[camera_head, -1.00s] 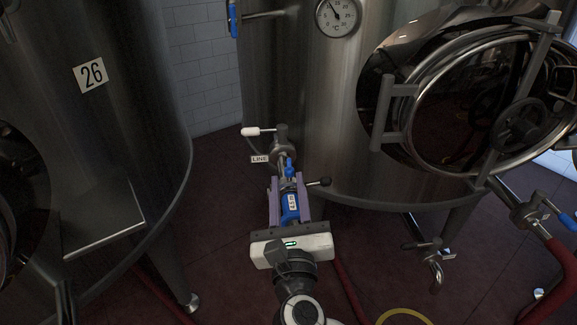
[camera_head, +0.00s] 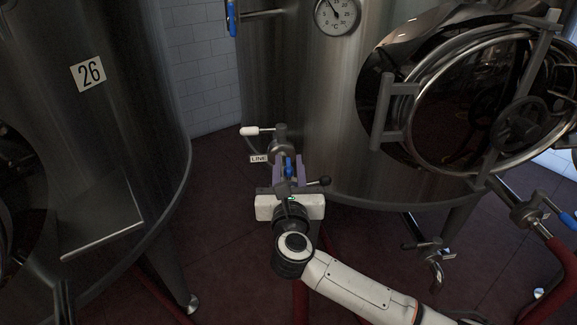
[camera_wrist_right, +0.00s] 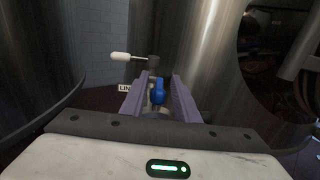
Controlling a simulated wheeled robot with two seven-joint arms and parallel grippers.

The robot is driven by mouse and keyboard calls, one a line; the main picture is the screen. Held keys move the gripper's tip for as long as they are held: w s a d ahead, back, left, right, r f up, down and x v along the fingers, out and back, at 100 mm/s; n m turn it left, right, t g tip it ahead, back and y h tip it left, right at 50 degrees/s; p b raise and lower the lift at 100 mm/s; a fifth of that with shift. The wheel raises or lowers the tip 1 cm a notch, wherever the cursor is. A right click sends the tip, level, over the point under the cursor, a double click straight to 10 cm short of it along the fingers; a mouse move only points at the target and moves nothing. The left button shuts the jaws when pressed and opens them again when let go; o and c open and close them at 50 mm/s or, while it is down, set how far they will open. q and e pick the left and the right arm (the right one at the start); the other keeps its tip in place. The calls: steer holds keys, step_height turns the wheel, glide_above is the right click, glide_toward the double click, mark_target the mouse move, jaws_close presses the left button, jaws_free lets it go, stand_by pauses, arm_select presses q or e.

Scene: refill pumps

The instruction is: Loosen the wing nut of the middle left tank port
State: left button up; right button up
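The tank port with the LINE tag (camera_head: 259,159) is on the front of the middle tank, with a white-ended lever (camera_head: 252,131) pointing left. A small blue wing nut (camera_head: 289,167) shows at the port; it also shows in the right wrist view (camera_wrist_right: 158,92). My right gripper (camera_head: 290,165) points at the port with its two purple fingers, one on each side of the blue part. In the wrist view gaps show on both sides of it, so the gripper is open. The lower part of the fitting is hidden behind my gripper. My left gripper is not in view.
A black-knobbed handle (camera_head: 324,181) sticks out right beside my fingers. A round hatch (camera_head: 480,100) with a handwheel is at right. A valve outlet (camera_head: 434,258) sits low at right. Red hoses lie on the floor.

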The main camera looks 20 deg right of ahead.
jaws_close()
